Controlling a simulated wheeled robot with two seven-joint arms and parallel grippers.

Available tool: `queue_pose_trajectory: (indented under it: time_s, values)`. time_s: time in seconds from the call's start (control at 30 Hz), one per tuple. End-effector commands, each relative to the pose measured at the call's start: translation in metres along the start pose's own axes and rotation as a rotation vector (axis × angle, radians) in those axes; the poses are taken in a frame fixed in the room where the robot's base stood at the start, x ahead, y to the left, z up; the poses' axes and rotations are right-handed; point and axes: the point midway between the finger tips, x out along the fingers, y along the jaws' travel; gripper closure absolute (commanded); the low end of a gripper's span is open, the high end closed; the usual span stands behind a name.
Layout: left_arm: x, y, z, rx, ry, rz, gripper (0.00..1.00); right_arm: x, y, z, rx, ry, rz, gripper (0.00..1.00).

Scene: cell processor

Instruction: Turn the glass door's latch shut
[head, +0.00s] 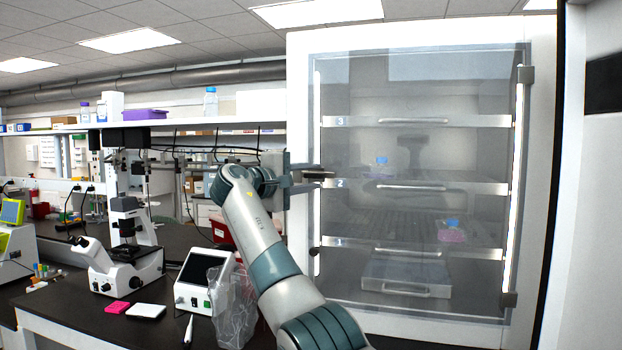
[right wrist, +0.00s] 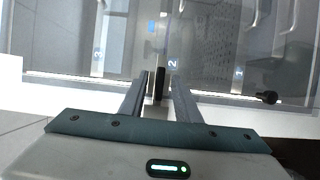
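The glass door (head: 415,210) of the tall white cabinet stands in front of lit shelves and looks closed in the head view. The latch (head: 319,174) is a small dark handle at the door's left edge, about level with shelf 2. My right gripper (head: 316,175) reaches it from the left. Its two fingers are apart, one above and one below the latch. In the right wrist view the dark latch (right wrist: 160,83) stands between the fingertips of my right gripper (right wrist: 159,85), with narrow gaps showing. I cannot tell whether a finger touches it. My left gripper is out of view.
Dark hinges (head: 525,75) sit on the door's right edge. A microscope (head: 125,245), a white device with a screen (head: 195,275) and a clear plastic bag (head: 232,305) stand on the dark bench left of my right arm.

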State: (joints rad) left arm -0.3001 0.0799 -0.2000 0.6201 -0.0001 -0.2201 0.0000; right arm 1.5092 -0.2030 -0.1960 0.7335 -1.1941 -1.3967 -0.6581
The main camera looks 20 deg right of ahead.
Motion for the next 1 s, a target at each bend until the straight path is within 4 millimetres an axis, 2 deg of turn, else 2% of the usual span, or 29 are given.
queue_pose_trajectory:
  time_s: [0.27, 0.8, 1.0]
  values:
    - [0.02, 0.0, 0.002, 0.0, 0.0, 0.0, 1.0, -0.028, -0.004, -0.001, 0.002, 0.003, 0.002, 0.7]
    - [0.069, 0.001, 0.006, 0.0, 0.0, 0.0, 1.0, -0.134, -0.003, 0.0, 0.002, 0.002, 0.002, 0.7]
    - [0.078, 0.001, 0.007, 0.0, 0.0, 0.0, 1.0, -0.161, -0.002, 0.0, 0.002, 0.001, 0.001, 0.7]
